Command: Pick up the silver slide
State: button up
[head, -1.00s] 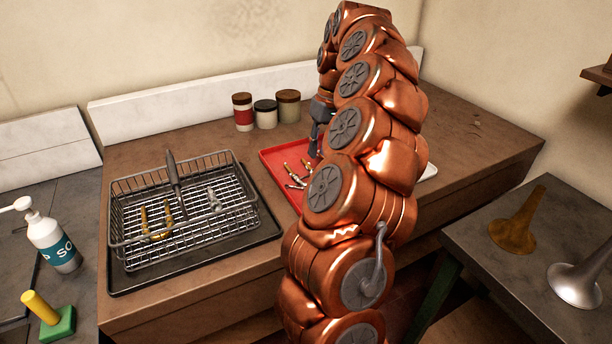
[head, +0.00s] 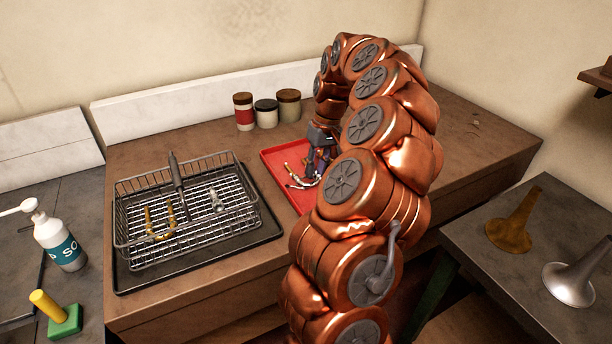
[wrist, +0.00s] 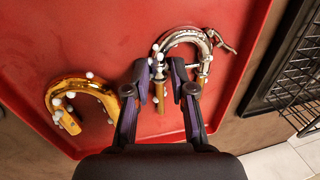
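The silver slide (wrist: 186,38) is a U-shaped tube with brass-coloured ends, lying on the red tray (wrist: 100,30). In the head view a silver piece (head: 301,184) shows on the tray, partly hidden near my gripper (head: 318,160). In the wrist view my gripper (wrist: 168,84) is open over the slide. Its purple-padded fingers stand either side of the slide's left leg, the right finger between the two legs. I cannot tell whether they touch it. A brass slide (wrist: 82,90) lies to the left on the same tray.
A wire basket (head: 186,205) holding a brass piece (head: 160,222) and a silver piece (head: 216,201) stands left of the tray. Several jars (head: 266,112) stand behind. A soap bottle (head: 58,240) is at far left. Horn bells (head: 570,284) rest on the right table.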

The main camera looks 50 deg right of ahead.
grip_shut()
dwell(0.3)
